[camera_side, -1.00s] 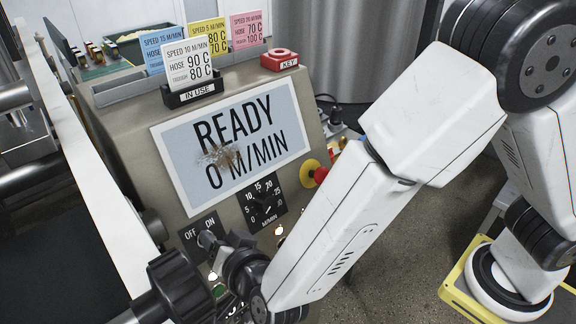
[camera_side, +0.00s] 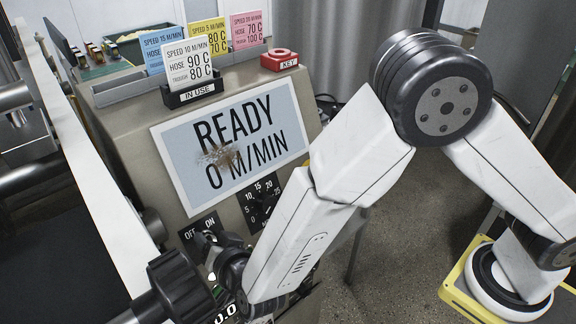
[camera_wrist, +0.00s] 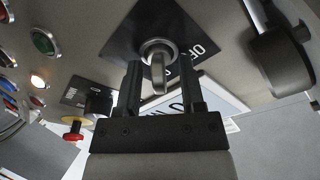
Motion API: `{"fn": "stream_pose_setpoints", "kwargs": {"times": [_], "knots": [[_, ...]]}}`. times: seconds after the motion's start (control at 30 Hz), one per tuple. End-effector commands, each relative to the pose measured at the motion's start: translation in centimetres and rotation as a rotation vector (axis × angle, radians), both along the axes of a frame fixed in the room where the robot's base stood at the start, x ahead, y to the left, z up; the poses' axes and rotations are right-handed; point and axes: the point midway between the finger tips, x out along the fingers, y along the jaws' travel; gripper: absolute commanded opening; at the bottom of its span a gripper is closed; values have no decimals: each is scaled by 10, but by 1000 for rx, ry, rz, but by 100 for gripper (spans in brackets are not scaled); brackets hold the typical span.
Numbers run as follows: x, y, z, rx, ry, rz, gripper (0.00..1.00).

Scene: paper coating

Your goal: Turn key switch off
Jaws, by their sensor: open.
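The key switch (camera_wrist: 157,60) shows in the wrist view as a metal ring with a silver key in it, on a dark OFF/ON plate (camera_wrist: 185,30). My gripper (camera_wrist: 160,85) is open, one finger on each side of the key. I cannot tell whether the fingers touch it.
The screen (camera_side: 233,145) reads READY, 0 M/MIN. A speed dial (camera_side: 262,200) lies right of the plate. The wrist view shows a red emergency button (camera_wrist: 73,131), several coloured buttons (camera_wrist: 43,41) and a large black knob (camera_wrist: 280,60). A red KEY holder (camera_side: 279,58) sits on top.

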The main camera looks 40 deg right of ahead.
Motion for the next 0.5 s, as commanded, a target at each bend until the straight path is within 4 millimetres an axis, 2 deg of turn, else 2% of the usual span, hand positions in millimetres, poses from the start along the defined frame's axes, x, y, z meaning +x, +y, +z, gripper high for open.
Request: {"fn": "stream_pose_setpoints", "kwargs": {"times": [0.13, 0.2, 0.3, 0.5], "knots": [[0, 0, 0, 0, 0, 0, 50], [0, 0, 0, 0, 0, 0, 28], [0, 0, 0, 0, 0, 0, 0], [0, 0, 0, -3, 0, 1, 0]]}}
